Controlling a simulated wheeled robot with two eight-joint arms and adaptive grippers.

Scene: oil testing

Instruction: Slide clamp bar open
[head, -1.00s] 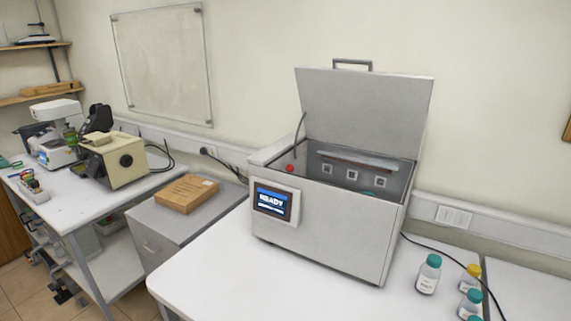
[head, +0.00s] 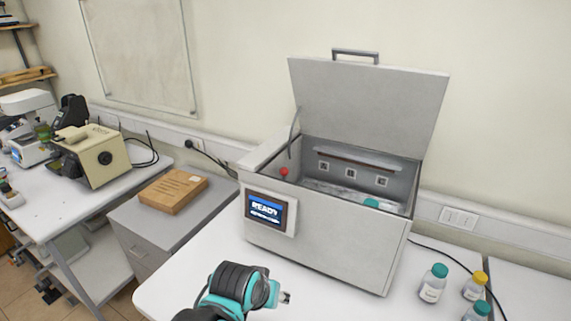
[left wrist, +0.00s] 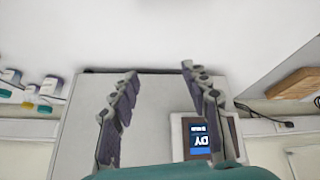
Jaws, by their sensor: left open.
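The grey box-shaped machine (head: 330,245) stands on the white table with its lid (head: 368,105) raised. A long bar (head: 355,159) runs along the inner back wall above several square markers; I take it for the clamp bar. A teal cap (head: 371,203) shows inside, with most of the interior hidden by the front wall. My left gripper (head: 285,298) is low in front of the machine, apart from it. In the left wrist view its two fingers (left wrist: 158,90) are spread and empty, with the machine front (left wrist: 150,115) beyond. My right gripper is not in view.
The screen (head: 266,210) on the machine front reads READY. Several capped bottles (head: 433,284) stand at the right of the white table (head: 200,280). A cardboard box (head: 174,191) lies on a grey cabinet at the left. The raised lid stands behind the opening.

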